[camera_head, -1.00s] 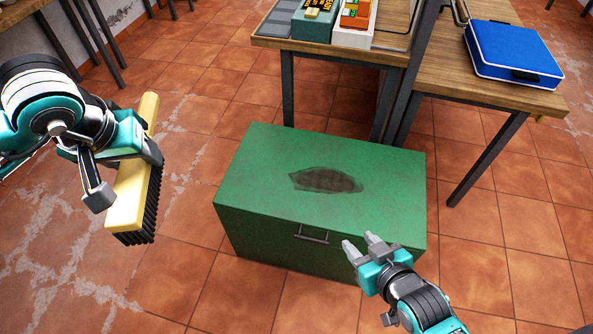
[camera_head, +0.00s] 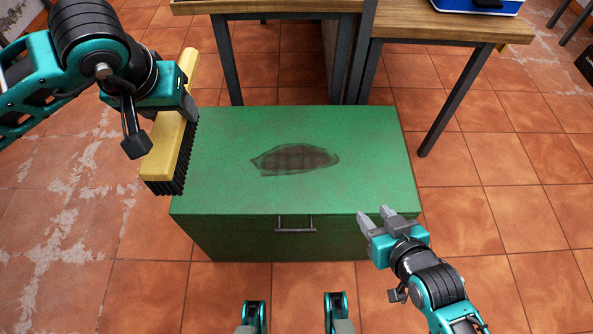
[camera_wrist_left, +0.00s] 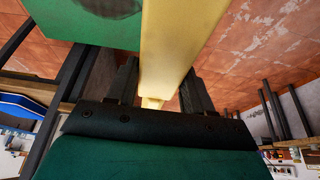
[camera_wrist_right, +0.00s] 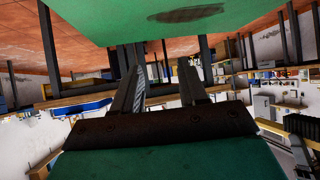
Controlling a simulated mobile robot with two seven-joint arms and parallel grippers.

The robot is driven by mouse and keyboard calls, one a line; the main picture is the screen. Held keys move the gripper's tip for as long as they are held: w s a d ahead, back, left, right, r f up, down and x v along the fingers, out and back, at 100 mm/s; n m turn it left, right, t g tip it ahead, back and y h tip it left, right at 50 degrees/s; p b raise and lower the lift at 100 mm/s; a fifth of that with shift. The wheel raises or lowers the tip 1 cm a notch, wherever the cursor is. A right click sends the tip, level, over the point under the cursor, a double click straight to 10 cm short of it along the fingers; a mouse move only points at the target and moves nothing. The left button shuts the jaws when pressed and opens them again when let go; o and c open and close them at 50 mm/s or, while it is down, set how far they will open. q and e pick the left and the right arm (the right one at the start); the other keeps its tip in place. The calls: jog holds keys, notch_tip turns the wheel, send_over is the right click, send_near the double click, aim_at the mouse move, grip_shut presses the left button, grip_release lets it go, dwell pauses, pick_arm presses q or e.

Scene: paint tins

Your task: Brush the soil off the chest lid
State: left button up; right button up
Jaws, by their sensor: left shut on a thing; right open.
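The green chest (camera_head: 230,125) stands on the tiled floor with its lid shut and a dark handle on its front. A dark soil patch (camera_head: 295,158) lies near the middle of the lid; it also shows in the right wrist view (camera_wrist_right: 187,14). My left gripper (camera_head: 172,110) is shut on the yellow brush (camera_head: 160,150), whose dark bristles point down and right, by the lid's left edge. The brush handle (camera_wrist_left: 165,45) runs between the fingers in the left wrist view. My right gripper (camera_head: 374,218) is open and empty, near the chest's front right corner.
Wooden tables (camera_head: 450,22) with dark metal legs stand behind the chest. A blue case (camera_head: 478,4) lies on the right table at the top edge of the head view. The floor is clear left and right of the chest.

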jog(key=w+a+f+y+b, duration=0.1)
jog(key=w+a+f+b, duration=0.1)
jog(key=f+b, duration=0.8)
jog(key=a+b, duration=0.1)
jog(key=b, duration=0.3)
jog(key=shift+f, duration=0.25)
jog(key=shift+s, duration=0.1)
